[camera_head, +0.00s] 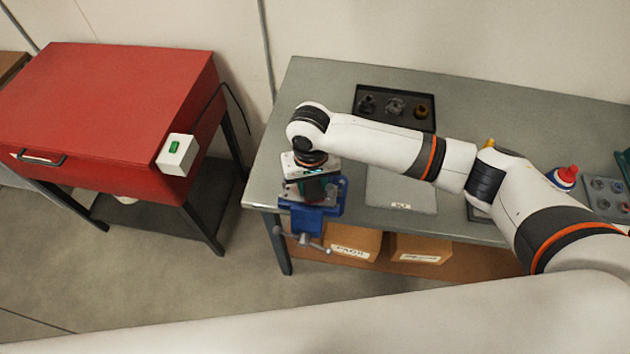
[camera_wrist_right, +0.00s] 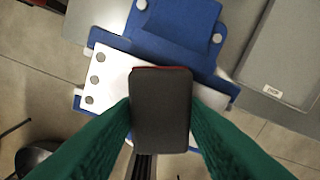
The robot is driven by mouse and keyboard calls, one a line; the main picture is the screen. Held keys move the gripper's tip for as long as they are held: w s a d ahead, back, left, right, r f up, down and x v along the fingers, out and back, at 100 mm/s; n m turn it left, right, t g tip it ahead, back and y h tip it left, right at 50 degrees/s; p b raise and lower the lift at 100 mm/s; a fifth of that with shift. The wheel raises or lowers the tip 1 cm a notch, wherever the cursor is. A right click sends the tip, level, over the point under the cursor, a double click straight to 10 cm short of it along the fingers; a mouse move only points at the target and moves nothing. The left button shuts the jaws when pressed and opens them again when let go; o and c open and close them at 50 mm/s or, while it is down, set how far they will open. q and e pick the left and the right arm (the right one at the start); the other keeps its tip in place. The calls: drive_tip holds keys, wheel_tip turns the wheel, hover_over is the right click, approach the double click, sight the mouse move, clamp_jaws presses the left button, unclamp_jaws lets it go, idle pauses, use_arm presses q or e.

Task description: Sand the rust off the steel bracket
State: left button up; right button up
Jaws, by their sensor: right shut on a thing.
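A blue vise (camera_head: 312,225) is mounted at the front left corner of the grey workbench, and its blue body also shows in the wrist view (camera_wrist_right: 175,28). The pale steel bracket (camera_wrist_right: 108,82), a flat plate with several holes at its left end, lies across the vise. No rust shows on its visible part. My right gripper (camera_head: 315,188) has green fingers shut on a dark sanding block (camera_wrist_right: 160,110) with a reddish edge. The block is over the bracket and hides its middle; I cannot tell whether they touch. My left gripper is not in view.
A red cabinet (camera_head: 110,100) with a green-button box (camera_head: 176,155) stands left of the workbench (camera_head: 275,130). A black tray (camera_head: 372,92) with small parts and a grey panel (camera_head: 400,195) are on the bench. Cardboard boxes (camera_head: 352,243) sit below. A red-capped bottle (camera_head: 563,177) stands at right.

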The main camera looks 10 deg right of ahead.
sight(287, 190)
drive_tip(key=shift+s+a+f, duration=0.2)
drive_tip(key=shift+a+f, duration=0.1)
drive_tip(key=shift+a, duration=0.1)
drive_tip(key=shift+w+a, duration=0.1)
drive_tip(key=shift+a, duration=0.1)
drive_tip(key=shift+w+a+r+p, duration=0.15)
drive_tip(key=shift+w+a, duration=0.25)
drive_tip(key=shift+a, duration=0.75)
drive_tip(key=shift+w+a+f+p, duration=0.15)
drive_tip(key=shift+w+a, duration=0.2)
drive_tip(key=shift+a, duration=0.75)
drive_tip(key=shift+c, duration=0.3)
drive_tip(key=shift+r, duration=0.1)
drive_tip(key=shift+r, duration=0.15)
drive_tip(key=shift+w+r, duration=0.15)
drive_tip(key=shift+r, duration=0.4)
drive_tip(key=shift+w+r, duration=0.15)
drive_tip(key=shift+r, duration=0.4)
wheel_tip(287, 190, up, 3)
drive_tip(key=shift+s+d+r, duration=0.1)
drive_tip(key=shift+r, duration=0.25)
